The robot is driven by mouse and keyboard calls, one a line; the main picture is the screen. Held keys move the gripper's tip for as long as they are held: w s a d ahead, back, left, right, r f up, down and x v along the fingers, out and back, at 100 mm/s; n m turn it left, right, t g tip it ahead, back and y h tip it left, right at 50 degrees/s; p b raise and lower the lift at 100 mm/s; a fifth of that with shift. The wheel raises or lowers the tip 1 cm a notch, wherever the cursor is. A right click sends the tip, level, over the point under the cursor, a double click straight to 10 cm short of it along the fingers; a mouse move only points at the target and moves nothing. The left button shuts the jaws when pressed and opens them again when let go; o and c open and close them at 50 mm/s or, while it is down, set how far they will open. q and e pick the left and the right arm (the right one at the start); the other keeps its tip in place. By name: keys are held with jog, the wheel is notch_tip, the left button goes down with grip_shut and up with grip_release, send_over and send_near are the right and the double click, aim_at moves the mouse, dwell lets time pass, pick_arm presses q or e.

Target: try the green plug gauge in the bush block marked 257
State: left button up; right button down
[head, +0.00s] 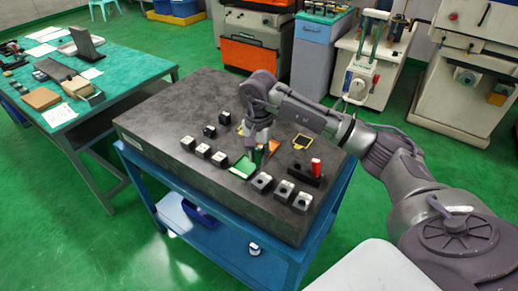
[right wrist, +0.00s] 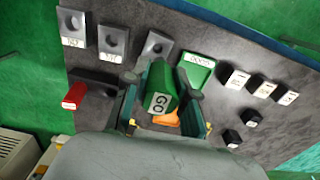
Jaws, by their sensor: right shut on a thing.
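My right gripper (head: 258,150) is over the granite plate, shut on the green plug gauge (right wrist: 162,92). The gauge has a white label reading GO and also shows in the head view (head: 256,158). Its lower end is hidden in both views. Three grey bush blocks with a bore stand in a row: one (head: 262,183), a middle one (head: 283,190) and an end one (head: 302,202). Their labels show in the right wrist view, too small to read surely, so I cannot tell which is 257. My left gripper is not in view.
A green tray (right wrist: 196,70) lies beside the held gauge. A red gauge (head: 316,168) stands in a black holder (head: 303,173). Several smaller blocks (head: 203,151) and an orange piece (right wrist: 166,119) are near. The granite plate's left part (head: 160,120) is clear.

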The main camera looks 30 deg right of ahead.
aim_at(260, 168)
jog(key=shift+s+d+f, duration=0.15)
jog(key=shift+d+f, duration=0.05)
jog(key=shift+d, duration=0.05)
jog(key=shift+f+b, duration=0.4)
jog(key=shift+f, duration=0.05)
jog(key=shift+a+f, duration=0.1)
jog(key=shift+f, duration=0.25)
notch_tip(260, 168, down, 2)
jog(key=shift+b, duration=0.65)
jog(key=shift+f+b, duration=0.6)
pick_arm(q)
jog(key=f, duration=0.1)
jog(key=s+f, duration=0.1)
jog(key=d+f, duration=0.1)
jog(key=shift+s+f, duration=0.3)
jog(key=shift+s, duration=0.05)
pick_arm(e)
jog(key=shift+f, duration=0.15)
pick_arm(q)
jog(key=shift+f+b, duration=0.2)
jog(key=shift+b, duration=0.1)
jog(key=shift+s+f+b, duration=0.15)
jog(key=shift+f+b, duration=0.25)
pick_arm(e)
jog(key=shift+s+f, duration=0.1)
jog(key=shift+f, duration=0.4)
